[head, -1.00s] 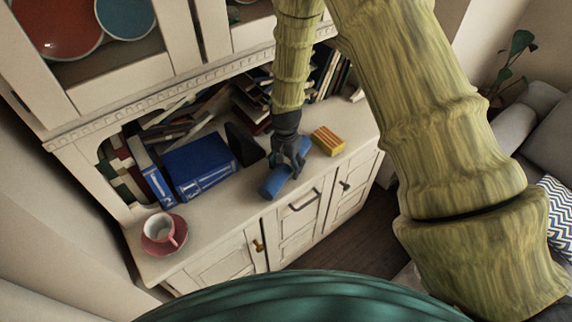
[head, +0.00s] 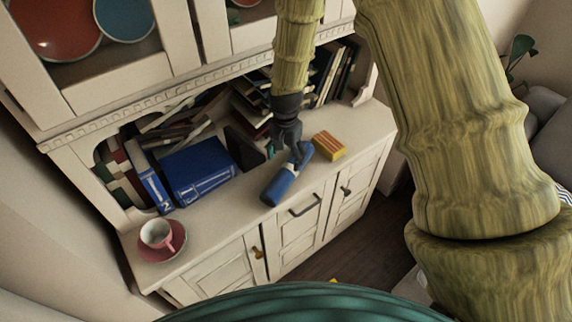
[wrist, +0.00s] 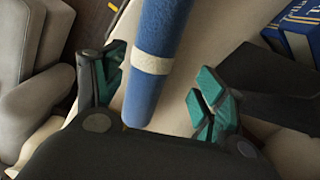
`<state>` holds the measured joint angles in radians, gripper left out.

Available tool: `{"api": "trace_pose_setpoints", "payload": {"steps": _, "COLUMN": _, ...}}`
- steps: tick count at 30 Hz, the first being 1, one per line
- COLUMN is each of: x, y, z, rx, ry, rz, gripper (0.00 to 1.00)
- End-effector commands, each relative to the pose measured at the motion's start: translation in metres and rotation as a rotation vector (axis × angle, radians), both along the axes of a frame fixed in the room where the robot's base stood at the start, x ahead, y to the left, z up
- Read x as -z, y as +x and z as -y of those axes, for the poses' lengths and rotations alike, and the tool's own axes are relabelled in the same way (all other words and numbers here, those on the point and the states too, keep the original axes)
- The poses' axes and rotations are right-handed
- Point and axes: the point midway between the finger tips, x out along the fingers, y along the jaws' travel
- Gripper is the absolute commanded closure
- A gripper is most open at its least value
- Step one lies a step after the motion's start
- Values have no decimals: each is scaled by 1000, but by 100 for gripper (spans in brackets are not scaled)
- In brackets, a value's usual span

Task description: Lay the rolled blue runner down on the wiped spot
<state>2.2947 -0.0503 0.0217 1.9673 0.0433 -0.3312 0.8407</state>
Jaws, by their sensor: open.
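The rolled blue runner (head: 281,187) lies on the white cabinet top, slanting toward the front edge. In the wrist view the runner (wrist: 164,35) shows a pale band (wrist: 151,63) around it. My gripper (head: 293,150) is just above and behind the runner's far end. In the wrist view my gripper (wrist: 155,100) is open, with the runner's end between its spread fingers and a gap on each side. I cannot make out a wiped spot on the cabinet top.
A yellow and orange sponge-like block (head: 328,146) lies right of the runner. Blue binders (head: 197,170) and piled books (head: 250,108) stand at the back. The cabinet top (head: 225,210) is clear between cup and runner.

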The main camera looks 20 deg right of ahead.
Motion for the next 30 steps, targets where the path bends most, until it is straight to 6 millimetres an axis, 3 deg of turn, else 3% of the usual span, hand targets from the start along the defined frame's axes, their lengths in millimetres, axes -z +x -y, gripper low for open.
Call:
{"api": "trace_pose_setpoints", "payload": {"steps": 12, "x": -45, "y": 1, "z": 0, "rx": 0, "ry": 0, "rz": 1, "gripper": 28}}
{"api": "trace_pose_setpoints", "payload": {"steps": 30, "x": -55, "y": 0, "z": 0, "rx": 0, "ry": 0, "rz": 0, "gripper": 28}}
